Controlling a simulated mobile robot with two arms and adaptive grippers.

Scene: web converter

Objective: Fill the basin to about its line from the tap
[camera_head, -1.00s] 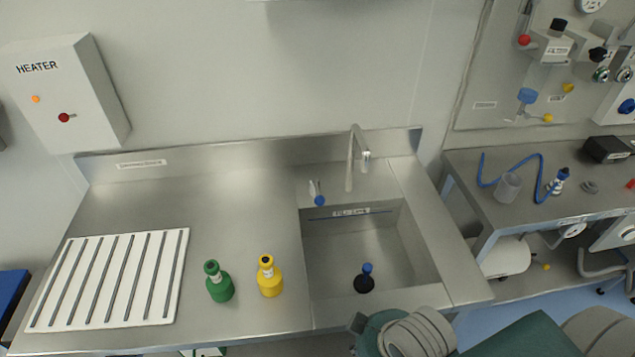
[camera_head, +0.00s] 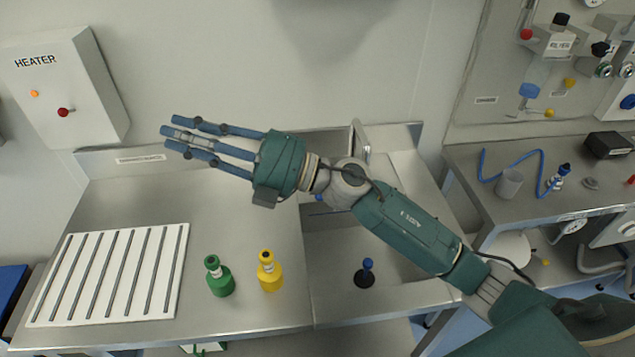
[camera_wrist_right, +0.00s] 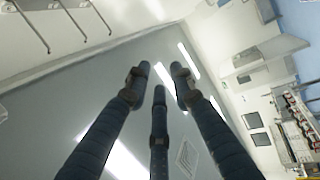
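The steel basin (camera_head: 328,262) is set into the counter's right part. A dark plug with a blue knob (camera_head: 366,272) stands on its floor; I see no clear water. The tap (camera_head: 360,138) rises behind it, with its lower part hidden by my right arm. A bit of the blue tap lever (camera_head: 319,197) shows under my wrist. The basin's line and label are mostly hidden. My right gripper (camera_head: 180,138) is open and empty, its fingers pointing left above the counter's back, well left of the tap. Its spread fingers fill the right wrist view (camera_wrist_right: 160,85). My left gripper is out of view.
A green bottle (camera_head: 219,280) and a yellow bottle (camera_head: 269,275) stand left of the basin. A white slatted rack (camera_head: 110,270) lies farther left. The heater box (camera_head: 70,90) hangs on the wall. A side bench (camera_head: 470,165) with a blue tube is at right.

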